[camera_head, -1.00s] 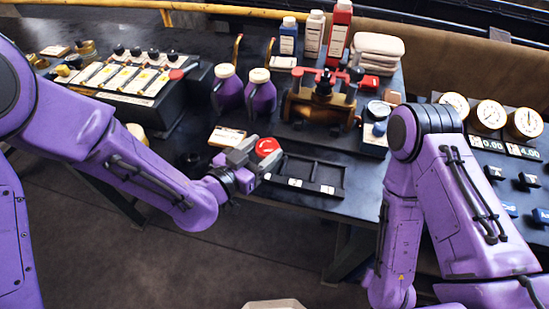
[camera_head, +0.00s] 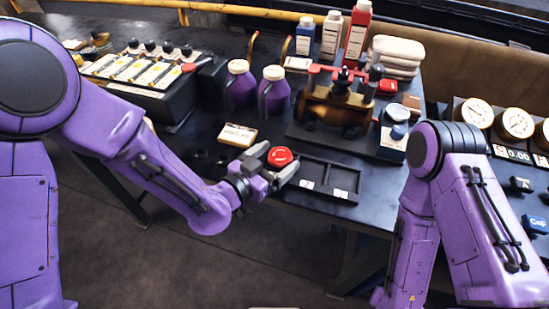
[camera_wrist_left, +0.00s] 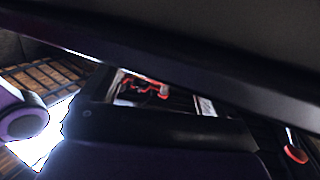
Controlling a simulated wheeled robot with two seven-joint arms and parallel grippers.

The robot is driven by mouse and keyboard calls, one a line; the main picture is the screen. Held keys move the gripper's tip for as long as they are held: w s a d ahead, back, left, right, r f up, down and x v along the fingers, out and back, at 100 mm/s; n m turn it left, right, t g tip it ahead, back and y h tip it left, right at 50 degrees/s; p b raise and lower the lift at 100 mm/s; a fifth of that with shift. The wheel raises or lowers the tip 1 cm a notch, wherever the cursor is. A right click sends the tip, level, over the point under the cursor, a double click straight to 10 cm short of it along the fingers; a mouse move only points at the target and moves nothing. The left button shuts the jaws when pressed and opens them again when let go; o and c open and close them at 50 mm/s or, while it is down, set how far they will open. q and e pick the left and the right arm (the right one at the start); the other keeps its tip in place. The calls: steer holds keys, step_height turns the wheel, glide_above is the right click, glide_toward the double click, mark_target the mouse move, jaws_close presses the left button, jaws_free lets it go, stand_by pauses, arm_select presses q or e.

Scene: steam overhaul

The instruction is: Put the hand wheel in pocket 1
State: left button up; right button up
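The hand wheel (camera_head: 280,157) is a red disc at the left end of the dark pocket tray (camera_head: 352,178), over or in the leftmost pocket. I cannot tell whether it rests on the pocket floor. My left gripper (camera_head: 281,158) has its grey fingers spread on either side of the wheel and looks open. The near finger hides the tray's left front corner and any label there. My right arm (camera_head: 465,200) stands at the right; its gripper is out of the head view. The left wrist view is mostly blocked by dark surfaces and does not show the wheel clearly.
A small card (camera_head: 238,135) lies left of the wheel. Two purple bottles (camera_head: 274,90) and a brass valve assembly (camera_head: 338,107) stand behind the tray. The tray's middle and right pockets look empty.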

arm_select(q)
steer(key=shift+r, duration=0.25)
steer(key=b+v, duration=0.1)
steer(key=v, duration=0.4)
steer(key=shift+a+f, duration=0.1)
steer(key=shift+f, duration=0.1)
steer(key=p+v, duration=0.7)
steer(key=p, duration=0.2)
steer(key=shift+r, duration=0.1)
